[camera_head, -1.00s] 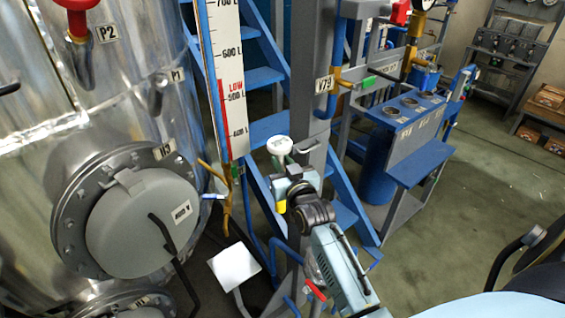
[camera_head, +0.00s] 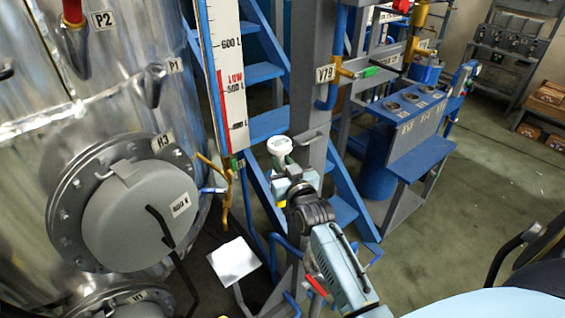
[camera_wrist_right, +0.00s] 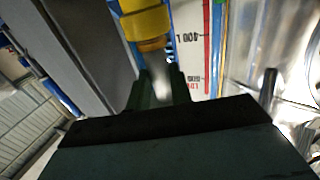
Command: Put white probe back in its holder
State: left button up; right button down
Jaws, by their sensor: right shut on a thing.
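The white probe (camera_head: 279,146) has a round white head that stands up above my right gripper. My right gripper (camera_head: 289,176) is shut on it, in front of the grey post in the middle of the head view. In the right wrist view the fingers (camera_wrist_right: 158,88) close around a pale, blurred piece of it. A yellow part (camera_wrist_right: 146,25) with a brownish end shows past the fingertips; I cannot tell whether it belongs to the probe. I cannot make out the probe's holder for certain. My left gripper is out of view.
The metal tank (camera_head: 130,120) with its round hatch (camera_head: 140,215) fills the left. The level scale (camera_head: 231,85), grey post (camera_head: 310,90) and blue stairs (camera_head: 262,74) stand close behind the gripper. A small white plate (camera_head: 234,260) is below left. Open floor lies right.

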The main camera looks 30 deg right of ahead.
jog(key=shift+f, duration=0.2)
jog(key=c, duration=1.2)
grip_release()
jog(key=shift+o, duration=0.2)
jog(key=shift+s, duration=0.1)
jog(key=v, duration=1.3)
jog(key=shift+s+a, duration=0.1)
